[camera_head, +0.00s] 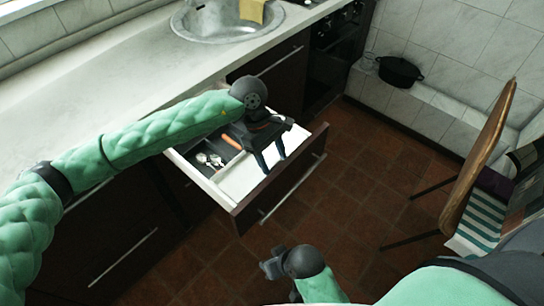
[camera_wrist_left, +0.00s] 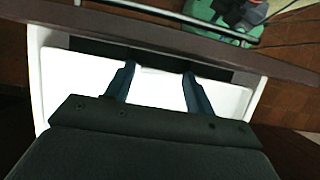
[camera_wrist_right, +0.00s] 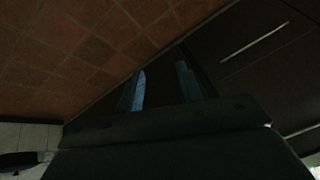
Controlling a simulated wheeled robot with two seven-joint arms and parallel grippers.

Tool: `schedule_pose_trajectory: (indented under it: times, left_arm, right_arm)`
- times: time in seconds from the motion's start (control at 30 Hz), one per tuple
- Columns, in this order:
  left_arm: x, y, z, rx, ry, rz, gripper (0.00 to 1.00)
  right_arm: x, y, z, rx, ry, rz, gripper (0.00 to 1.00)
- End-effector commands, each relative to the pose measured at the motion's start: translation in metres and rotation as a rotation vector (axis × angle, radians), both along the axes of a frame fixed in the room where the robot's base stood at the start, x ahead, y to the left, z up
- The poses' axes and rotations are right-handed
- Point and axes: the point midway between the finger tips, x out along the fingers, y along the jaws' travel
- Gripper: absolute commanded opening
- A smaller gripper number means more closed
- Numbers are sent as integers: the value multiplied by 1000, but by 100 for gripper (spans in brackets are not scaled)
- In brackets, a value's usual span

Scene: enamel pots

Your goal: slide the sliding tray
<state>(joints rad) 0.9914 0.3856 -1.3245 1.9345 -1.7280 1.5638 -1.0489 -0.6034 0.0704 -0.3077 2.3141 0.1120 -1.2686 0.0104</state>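A drawer (camera_head: 296,190) stands pulled out from the dark counter. Inside it, a flat white panel, which looks like the sliding tray (camera_head: 238,181), covers the front and right part; the left part is dark and holds cutlery. My left gripper (camera_head: 273,164) is above the drawer, pointing down at the white surface, its fingers apart with nothing between them. In the left wrist view the white surface (camera_wrist_left: 155,90) fills the space below the fingers; I cannot tell if they touch it. My right gripper (camera_head: 270,265) is low over the floor, away from the drawer, with its fingers (camera_wrist_right: 160,88) apart and empty.
Spoons (camera_head: 211,159) and an orange-handled utensil (camera_head: 231,142) lie in the drawer. A sink (camera_head: 226,20) is in the counter top. A black pot (camera_head: 399,71) sits on a tiled ledge. The tiled floor (camera_head: 350,185) between is clear.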

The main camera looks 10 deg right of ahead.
Motion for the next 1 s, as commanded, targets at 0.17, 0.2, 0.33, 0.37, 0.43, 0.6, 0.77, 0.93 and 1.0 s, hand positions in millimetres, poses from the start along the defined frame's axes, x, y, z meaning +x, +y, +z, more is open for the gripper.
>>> schedule_pose_trajectory:
  times: [0.17,0.2,0.33,0.37,0.43,0.6,0.77,0.93,1.0]
  left_arm:
    - [0,0,0,0,0,0,67]
    - [0,0,0,0,0,0,67]
    - [0,0,0,0,0,0,67]
    - [1,0,1,1,-1,0,67]
    - [2,1,5,0,-1,0,67]
    - [10,7,25,1,-3,-1,67]
    - [17,12,48,0,-1,0,67]
    - [23,16,65,0,-1,1,67]
    - [24,17,69,0,0,1,67]
  right_arm:
    - [-1,0,0,0,1,0,36]
    - [-1,0,0,0,1,0,36]
    - [-1,0,0,0,1,0,36]
    - [0,0,-1,0,1,0,36]
    - [0,0,-2,1,-3,-1,36]
    - [5,2,-30,2,-18,-9,36]
    - [7,4,-51,6,-35,-16,36]
    - [9,5,-64,11,-47,-21,36]
    - [9,6,-67,11,-49,-22,36]
